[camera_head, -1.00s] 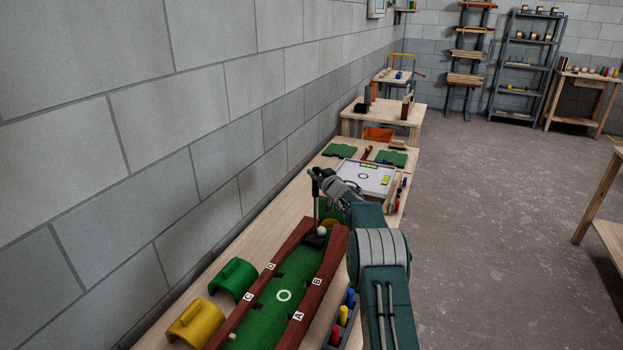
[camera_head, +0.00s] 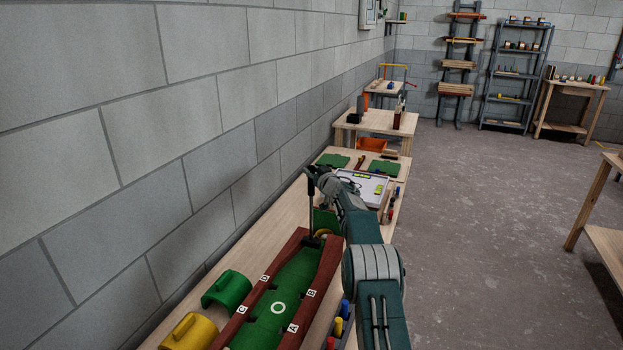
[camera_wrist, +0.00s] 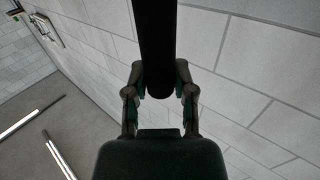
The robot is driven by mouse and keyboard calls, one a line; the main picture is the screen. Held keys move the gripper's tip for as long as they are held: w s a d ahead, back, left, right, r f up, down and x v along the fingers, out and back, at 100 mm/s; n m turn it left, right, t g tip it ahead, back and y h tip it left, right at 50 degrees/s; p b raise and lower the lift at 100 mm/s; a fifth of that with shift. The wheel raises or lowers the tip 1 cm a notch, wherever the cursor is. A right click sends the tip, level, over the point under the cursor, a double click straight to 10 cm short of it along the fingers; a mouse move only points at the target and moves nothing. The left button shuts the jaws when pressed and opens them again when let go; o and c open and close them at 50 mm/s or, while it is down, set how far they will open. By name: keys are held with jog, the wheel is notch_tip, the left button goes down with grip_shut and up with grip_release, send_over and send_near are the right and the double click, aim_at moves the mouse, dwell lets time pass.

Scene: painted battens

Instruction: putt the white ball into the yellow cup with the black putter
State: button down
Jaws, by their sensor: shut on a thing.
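My gripper (camera_head: 314,176) is shut on the black putter (camera_head: 311,208), which hangs nearly upright over the far end of the green lane. In the wrist view the fingers (camera_wrist: 159,92) clamp the putter's thick dark shaft (camera_wrist: 156,40) from both sides. The putter head (camera_head: 313,241) is low between the lane's red-brown side rails. A small yellow curved edge (camera_head: 324,232) shows just behind it; I cannot tell whether it is the cup. A larger yellow curved piece (camera_head: 190,332) lies left of the lane's near end. I cannot make out the white ball.
The green lane (camera_head: 268,325) has a white ring and rails lettered A to D. A green curved piece (camera_head: 228,289) lies to its left. A bin of coloured pegs (camera_head: 341,325) sits right of the lane. A white tray (camera_head: 362,187) lies beyond it. The block wall runs along the left.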

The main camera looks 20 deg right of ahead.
jog(key=shift+r, duration=4.3)
